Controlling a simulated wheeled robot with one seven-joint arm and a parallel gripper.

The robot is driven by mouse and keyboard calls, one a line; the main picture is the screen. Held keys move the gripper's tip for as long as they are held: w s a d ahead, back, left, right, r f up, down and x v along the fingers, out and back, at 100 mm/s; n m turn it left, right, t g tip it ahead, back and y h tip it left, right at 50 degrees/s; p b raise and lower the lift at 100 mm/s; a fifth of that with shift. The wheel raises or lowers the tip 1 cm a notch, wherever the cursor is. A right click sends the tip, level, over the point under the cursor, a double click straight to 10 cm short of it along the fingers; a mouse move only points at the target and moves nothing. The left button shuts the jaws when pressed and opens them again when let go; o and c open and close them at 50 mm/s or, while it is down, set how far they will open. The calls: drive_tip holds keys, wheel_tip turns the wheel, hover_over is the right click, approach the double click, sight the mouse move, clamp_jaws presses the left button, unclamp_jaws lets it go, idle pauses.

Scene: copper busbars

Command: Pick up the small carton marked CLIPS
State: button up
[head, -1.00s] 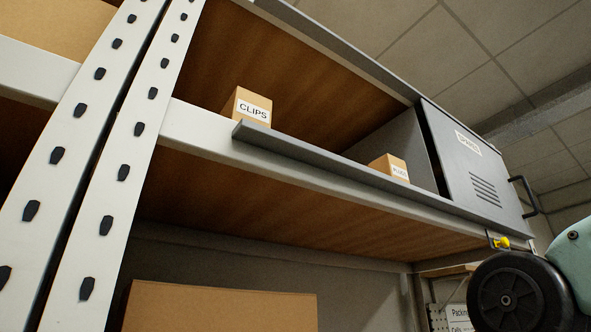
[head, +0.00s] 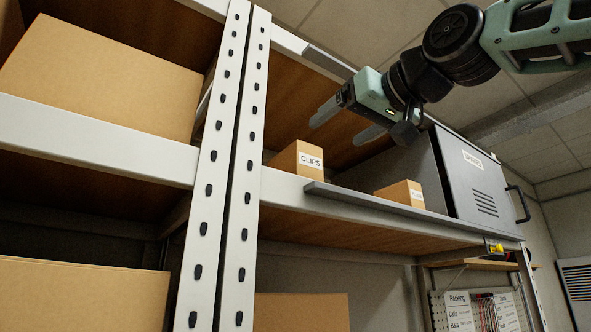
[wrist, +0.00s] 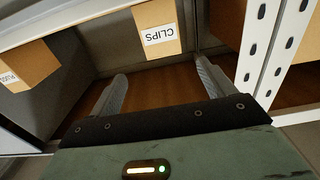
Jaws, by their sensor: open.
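The small carton marked CLIPS (head: 297,160) stands on the upper shelf, just right of the white uprights, in the head view. In the wrist view the CLIPS carton (wrist: 157,28) shows upside down at the top, beyond the fingertips. My gripper (head: 347,124) is open and empty, above and to the right of the carton in the head view. In the wrist view its two fingers (wrist: 161,78) are spread apart, with the carton ahead of the gap and not between them.
A second small carton (head: 400,194), its label hard to read, stands right of CLIPS behind a grey lip (head: 370,200). A grey metal cabinet (head: 475,190) stands at the shelf's right end. White perforated uprights (head: 241,150) are close on the left. Large cartons (head: 100,85) fill the left bay.

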sight(313, 149)
drive_tip(key=p+x, duration=0.4)
drive_tip(key=x, duration=0.5)
drive_tip(key=shift+w, duration=0.1)
drive_tip(key=p+x, duration=0.2)
drive_tip(key=x, duration=0.1)
drive_tip(key=p+x, duration=0.1)
drive_tip(key=p, duration=0.1)
drive_tip(key=shift+a+r, duration=0.3)
drive_tip(key=shift+a, duration=0.25)
drive_tip(key=shift+w+a+f, duration=0.15)
drive_tip(key=shift+w, duration=0.15)
drive_tip(key=c, duration=1)
drive_tip(key=shift+c, duration=1)
